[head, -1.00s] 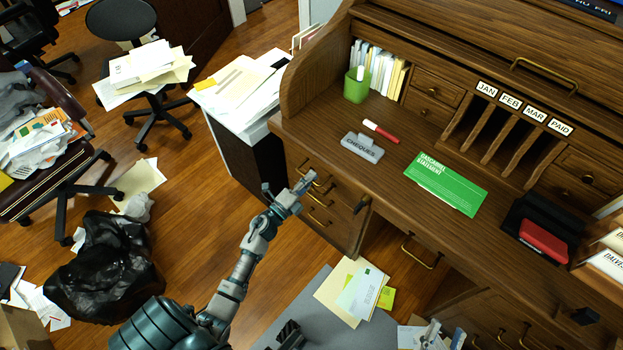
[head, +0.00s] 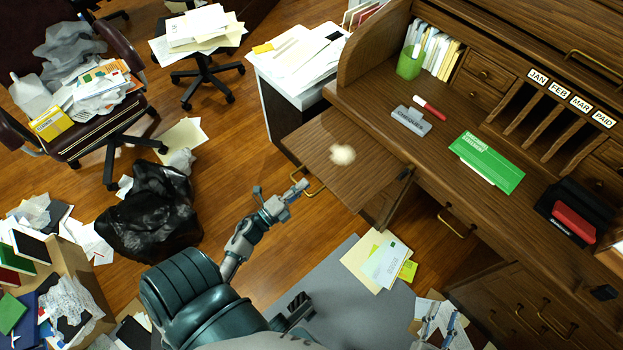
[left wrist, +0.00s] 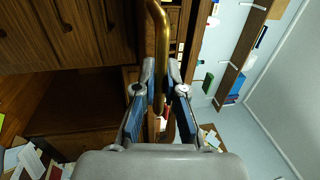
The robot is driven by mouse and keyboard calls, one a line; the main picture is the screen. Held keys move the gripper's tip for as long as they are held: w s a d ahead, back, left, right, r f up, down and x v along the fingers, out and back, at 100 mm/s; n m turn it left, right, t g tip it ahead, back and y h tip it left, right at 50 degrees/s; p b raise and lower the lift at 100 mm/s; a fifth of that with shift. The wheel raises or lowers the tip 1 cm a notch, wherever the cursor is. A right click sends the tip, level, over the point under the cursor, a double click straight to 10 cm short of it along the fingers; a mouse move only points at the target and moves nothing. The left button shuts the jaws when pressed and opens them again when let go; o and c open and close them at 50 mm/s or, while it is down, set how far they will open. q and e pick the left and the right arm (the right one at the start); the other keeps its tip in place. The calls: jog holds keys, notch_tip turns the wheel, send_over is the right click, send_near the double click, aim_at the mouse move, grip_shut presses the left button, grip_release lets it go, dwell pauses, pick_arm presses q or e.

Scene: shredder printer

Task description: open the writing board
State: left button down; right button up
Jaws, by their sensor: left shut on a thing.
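The writing board (head: 365,165) is a flat brown wooden panel sticking out from the left front of the roll-top desk, above the drawers. A pale round patch (head: 343,155) shows on its top. My left gripper (head: 302,186) is at the board's outer end, shut on a curved brass handle (head: 316,190). In the left wrist view the brass handle (left wrist: 158,40) runs down between the fingers (left wrist: 160,85). My right gripper (head: 442,318) is low in the head view, its fingers apart and empty, away from the board.
The desk top holds a green cup (head: 409,66), a cheques stamp (head: 411,121), a red marker (head: 430,108) and a green statement (head: 487,162). A black bag (head: 150,215), a paper-laden chair (head: 85,95) and loose papers (head: 380,260) lie around. Wooden floor is free left of the board.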

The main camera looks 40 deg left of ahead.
pick_arm(q)
jog(key=shift+s+a, duration=0.35)
jog(key=shift+a, duration=0.1)
pick_arm(e)
jog(key=shift+d+f, duration=0.15)
jog(key=shift+d, duration=0.1)
pick_arm(q)
jog(key=c, duration=1.5)
grip_release()
jog(key=shift+o, duration=1.4)
jog(key=shift+a+f, duration=0.1)
jog(key=v, duration=1.2)
jog(key=shift+f, duration=0.15)
pick_arm(e)
jog(key=shift+a, duration=0.4)
